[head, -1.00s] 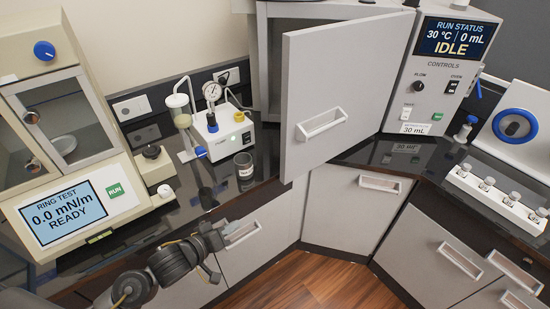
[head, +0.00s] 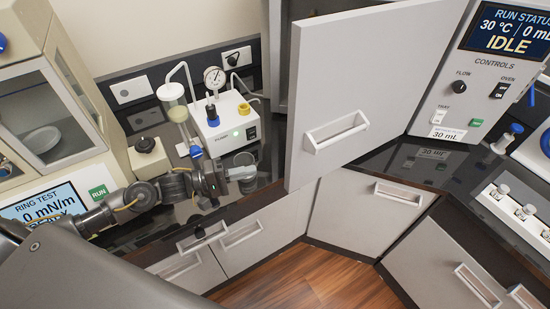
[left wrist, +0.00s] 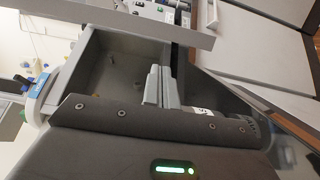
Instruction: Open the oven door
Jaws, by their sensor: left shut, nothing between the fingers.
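The oven door is a flat light-grey panel (head: 360,75), standing ajar with a gap at its left edge. Its pale recessed handle (head: 336,132) is low on the front. Part of the oven body (head: 281,55) shows behind the door's left edge. My left gripper (head: 240,173) is shut and empty, left of the door and below its handle, apart from both. In the left wrist view its fingers (left wrist: 160,87) are together, in front of a grey hollow that I cannot identify for certain. My right gripper is not in view.
A ring-test instrument (head: 50,100) is at left. The control panel (head: 490,80) is right of the door. Drawers line the front below.

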